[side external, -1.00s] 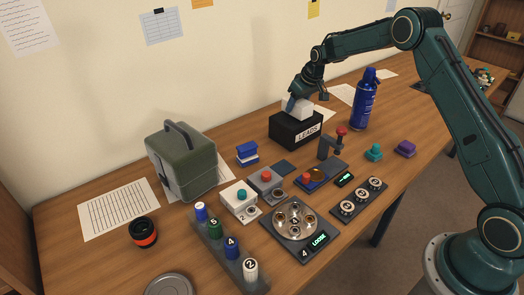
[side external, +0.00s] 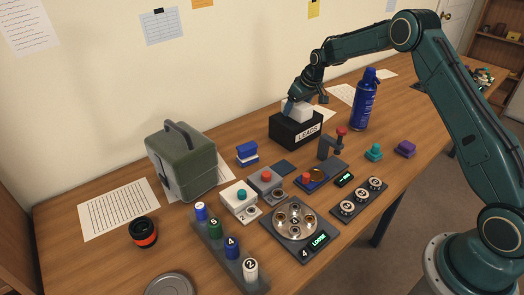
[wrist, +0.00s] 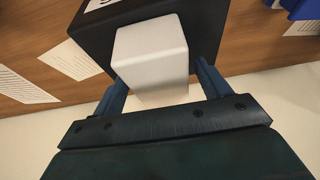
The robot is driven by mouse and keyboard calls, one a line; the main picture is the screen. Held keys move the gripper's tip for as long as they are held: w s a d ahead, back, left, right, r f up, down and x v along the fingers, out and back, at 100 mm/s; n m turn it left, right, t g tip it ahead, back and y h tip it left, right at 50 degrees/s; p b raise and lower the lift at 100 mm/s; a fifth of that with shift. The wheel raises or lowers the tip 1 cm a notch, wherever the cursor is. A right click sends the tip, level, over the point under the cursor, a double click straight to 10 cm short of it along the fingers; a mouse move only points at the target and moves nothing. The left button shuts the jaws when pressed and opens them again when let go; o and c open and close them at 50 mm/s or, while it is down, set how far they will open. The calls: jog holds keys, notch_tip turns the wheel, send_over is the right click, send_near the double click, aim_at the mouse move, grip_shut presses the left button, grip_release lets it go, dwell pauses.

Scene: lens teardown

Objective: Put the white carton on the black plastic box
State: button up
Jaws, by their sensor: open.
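The white carton (side external: 299,110) rests on top of the black plastic box (side external: 295,131), which has a LEADS label on its front. In the wrist view the carton (wrist: 150,55) lies on the dark top of the box (wrist: 215,25). My gripper (side external: 295,105) is low at the carton in the side view. In the wrist view its blue fingers (wrist: 160,88) are apart, one on each side of the carton. A gap shows at the right finger; the left finger is close to the carton, and I cannot tell if it touches.
A red-knobbed clamp stand (side external: 330,147) is in front. A green case (side external: 183,160) and small blue box (side external: 247,153) stand left.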

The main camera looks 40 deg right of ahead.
jog(key=v, duration=1.2)
jog(key=shift+s+r, duration=0.1)
jog(key=shift+r, duration=0.05)
dwell(0.4)
jog(key=s+a+r, duration=0.6)
jog(key=s+r, duration=0.1)
jog(key=s, duration=0.2)
jog(key=s+a+r, duration=0.6)
jog(key=s, duration=0.3)
jog(key=s+a+f, duration=0.1)
jog(key=s+a, duration=0.1)
jog(key=s, duration=0.9)
jog(key=s+a+f+t, duration=0.1)
jog(key=s+a+f, duration=0.1)
jog(key=s, duration=1)
jog(key=shift+a+f, duration=0.15)
jog(key=shift+a, duration=0.35)
